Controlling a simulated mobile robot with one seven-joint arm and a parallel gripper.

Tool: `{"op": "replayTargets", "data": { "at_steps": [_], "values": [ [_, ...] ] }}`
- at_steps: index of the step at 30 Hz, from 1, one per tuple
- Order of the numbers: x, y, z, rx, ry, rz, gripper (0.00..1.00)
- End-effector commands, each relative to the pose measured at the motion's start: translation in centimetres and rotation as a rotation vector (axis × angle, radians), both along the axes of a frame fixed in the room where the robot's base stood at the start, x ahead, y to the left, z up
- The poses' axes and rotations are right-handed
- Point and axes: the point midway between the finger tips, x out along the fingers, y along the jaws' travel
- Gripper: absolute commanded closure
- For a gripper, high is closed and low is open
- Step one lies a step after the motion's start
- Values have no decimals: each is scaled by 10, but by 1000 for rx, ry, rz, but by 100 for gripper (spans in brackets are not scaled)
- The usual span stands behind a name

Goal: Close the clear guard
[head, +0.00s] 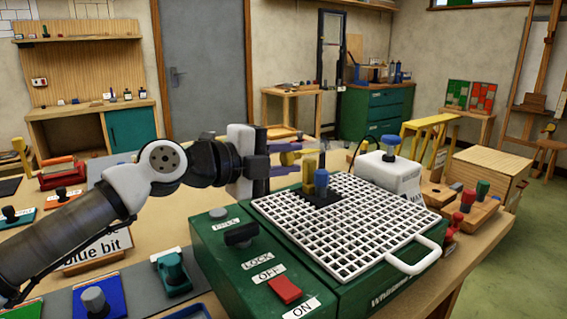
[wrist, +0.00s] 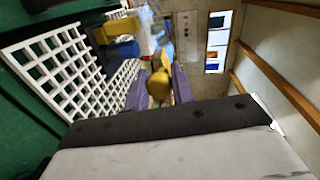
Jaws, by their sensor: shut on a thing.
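The green grinder (head: 345,297) stands on the bench with a white grid (head: 340,243) on top, which also shows in the wrist view (wrist: 62,62). A yellow post (head: 308,173) and a blue post (head: 321,178) rise from a dark base on the grid. My gripper (head: 291,152), with purple fingers, is just left of and above these posts. In the wrist view my gripper (wrist: 160,88) is shut on a yellow knob (wrist: 158,85). I cannot clearly make out the clear guard; its outline and angle are hard to tell.
The grinder's front has a red switch (head: 285,289) and a black lock knob (head: 241,235). A white handle (head: 415,262) sticks out at the grid's right corner. A white unit with a blue knob (head: 390,145) stands behind the grid. Blocks with coloured knobs (head: 467,200) are at right.

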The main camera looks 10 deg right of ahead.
Motion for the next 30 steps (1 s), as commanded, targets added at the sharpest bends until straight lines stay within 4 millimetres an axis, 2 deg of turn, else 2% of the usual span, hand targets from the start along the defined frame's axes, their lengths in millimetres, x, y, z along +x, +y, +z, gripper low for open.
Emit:
{"op": "replayTargets", "data": {
  "at_steps": [1, 9, 30],
  "values": [
    [-1, 0, -9, 13, -30, -1, 100],
    [-2, -1, -20, 67, -165, 0, 100],
    [-2, -1, -25, 96, -224, 0, 100]
  ]
}}
